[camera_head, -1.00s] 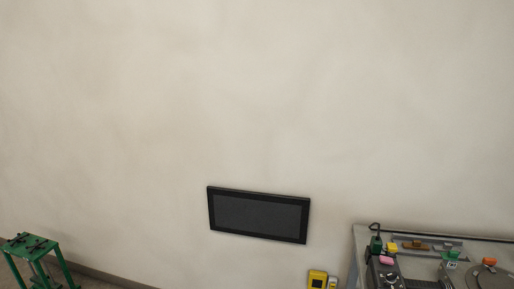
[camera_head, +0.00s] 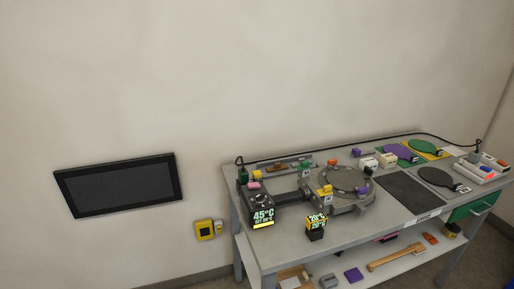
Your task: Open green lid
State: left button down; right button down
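A green round disc (camera_head: 422,146) lies on a yellow mat (camera_head: 440,155) at the back right of the grey cart (camera_head: 345,240); I cannot tell whether it is the green lid. A green drawer front (camera_head: 470,206) with a handle shows at the cart's right end. A small dark green item (camera_head: 243,175) stands at the cart's back left corner. None of these is clearly an open lid. Neither of my grippers is in view.
A round clamp machine (camera_head: 347,180), displays reading about 45°C (camera_head: 263,216) and 20°C (camera_head: 316,225), and dark pads (camera_head: 408,193) fill the cart top. A lower shelf holds a wooden-handled tool (camera_head: 397,257). A black screen (camera_head: 118,185) and yellow box (camera_head: 204,230) are on the wall.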

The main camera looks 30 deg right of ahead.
aim_at(304, 165)
jog(key=z, duration=1.4)
